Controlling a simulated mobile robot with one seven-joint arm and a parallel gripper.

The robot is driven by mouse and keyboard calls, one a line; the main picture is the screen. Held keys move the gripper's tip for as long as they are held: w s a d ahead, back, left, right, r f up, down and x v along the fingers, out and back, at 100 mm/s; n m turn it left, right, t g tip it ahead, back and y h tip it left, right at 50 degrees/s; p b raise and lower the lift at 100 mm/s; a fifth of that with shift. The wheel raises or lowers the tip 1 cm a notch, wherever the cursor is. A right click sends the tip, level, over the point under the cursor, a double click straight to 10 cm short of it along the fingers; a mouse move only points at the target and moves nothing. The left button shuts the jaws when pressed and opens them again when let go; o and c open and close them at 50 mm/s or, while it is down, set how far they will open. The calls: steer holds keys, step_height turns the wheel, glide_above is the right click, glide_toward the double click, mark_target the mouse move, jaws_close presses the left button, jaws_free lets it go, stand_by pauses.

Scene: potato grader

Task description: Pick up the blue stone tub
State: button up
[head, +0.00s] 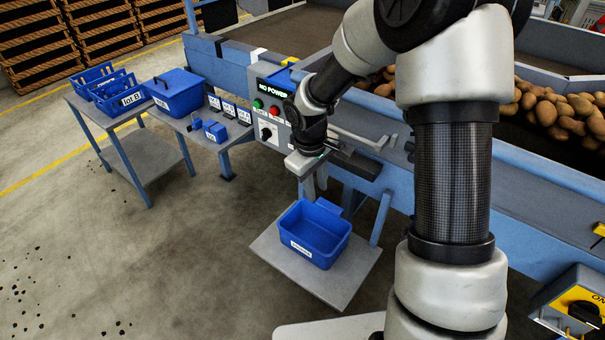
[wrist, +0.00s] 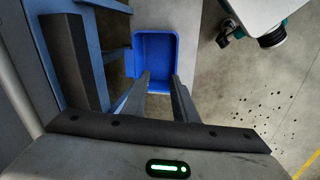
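The blue stone tub (head: 315,259) stands upright on a low grey platform (head: 267,246) beside the grader. It has a white label on its front wall, too small to read for sure, and a tab at its back edge. Its inside looks empty. My gripper (head: 315,188) points down above the back part of the tub, with its fingers apart and nothing held. In the wrist view, the tub (wrist: 155,48) lies beyond the two open fingertips (wrist: 161,80), which overlap its near part. The gap between fingertips and tub is hard to judge.
The control panel (head: 272,105) reads "NO POWER". The blue grader frame (head: 480,165) with potatoes (head: 545,105) is behind. Floor at left is free.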

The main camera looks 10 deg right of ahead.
steer(key=n+g+y+b, duration=0.1)
steer(key=n+b, duration=0.1)
glide_above(302, 241)
step_height(302, 241, down, 15)
step_height(302, 241, down, 12)
steer(key=b, duration=0.3)
steer(key=shift+r, duration=0.1)
steer(key=shift+w+a+f+b, duration=0.15)
steer(key=shift+f+b, duration=0.35)
steer(key=shift+f, duration=0.95)
steer(key=shift+w+d+f+b, duration=0.15)
steer(key=shift+f+b, duration=0.3)
steer(key=shift+f, duration=0.95)
steer(key=shift+a, duration=0.1)
steer(key=shift+c, duration=0.5)
jaws_close()
